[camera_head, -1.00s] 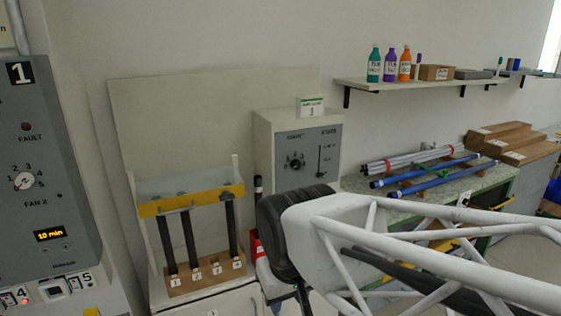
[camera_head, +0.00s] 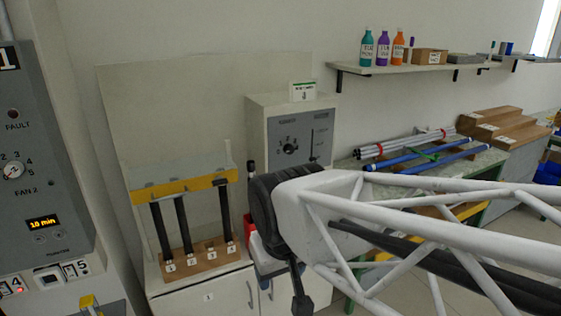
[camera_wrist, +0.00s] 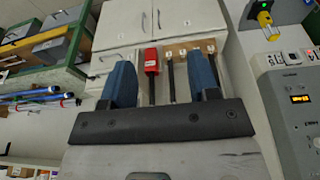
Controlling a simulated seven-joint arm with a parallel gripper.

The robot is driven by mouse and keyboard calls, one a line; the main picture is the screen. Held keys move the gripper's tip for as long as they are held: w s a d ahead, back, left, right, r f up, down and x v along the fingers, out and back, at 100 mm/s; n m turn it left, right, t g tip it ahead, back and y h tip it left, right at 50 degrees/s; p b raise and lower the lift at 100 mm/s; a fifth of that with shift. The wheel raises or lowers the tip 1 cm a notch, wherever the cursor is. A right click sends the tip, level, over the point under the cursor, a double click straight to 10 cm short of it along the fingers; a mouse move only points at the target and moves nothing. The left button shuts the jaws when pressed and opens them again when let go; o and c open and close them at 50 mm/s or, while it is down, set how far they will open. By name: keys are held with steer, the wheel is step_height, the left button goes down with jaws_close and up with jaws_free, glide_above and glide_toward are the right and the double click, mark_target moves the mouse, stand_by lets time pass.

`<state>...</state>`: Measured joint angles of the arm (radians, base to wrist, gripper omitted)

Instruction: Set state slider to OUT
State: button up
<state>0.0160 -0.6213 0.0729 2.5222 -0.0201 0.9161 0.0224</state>
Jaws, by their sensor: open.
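The state slider (camera_head: 311,143) is a thin dark vertical slot on the right of the grey face of a box (camera_head: 257,135) on the back wall side. A round count dial (camera_head: 289,145) sits left of it. The slider's labels and handle position are too small to read. My gripper is open with nothing between its two blue fingers in the wrist view (camera_wrist: 162,88). In the head view my arm hides most of the gripper, which is below and in front of the box, apart from the slider. The wrist view does not clearly show the slider.
A rack with a yellow bar (camera_head: 185,187) and black rods in a numbered wooden block (camera_head: 203,262) stands left of the box. A red holder (camera_wrist: 151,62) is beside it. Blue rods (camera_head: 420,160) lie on the right bench. A shelf (camera_head: 430,70) with bottles hangs above.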

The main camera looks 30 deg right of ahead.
steer(key=w+d+t+h, duration=0.1)
steer(key=w+d+t, duration=0.2)
steer(key=w+d, duration=0.65)
steer(key=w+d+m+t+h, duration=0.1)
steer(key=w+d+t, duration=0.3)
steer(key=w, duration=1.1)
steer(key=w+d+t+h, duration=0.1)
steer(key=w+d, duration=0.8)
steer(key=w, duration=0.3)
steer(key=n+t+y, duration=0.1)
steer(key=t+y, duration=0.2)
steer(key=t, duration=0.4)
glide_toward(315, 160)
steer(key=w, duration=0.2)
steer(key=shift+w+d+f, duration=0.1)
steer(key=shift+w, duration=0.05)
steer(key=shift+w, duration=0.15)
steer(key=shift+w, duration=3.75)
jaws_close()
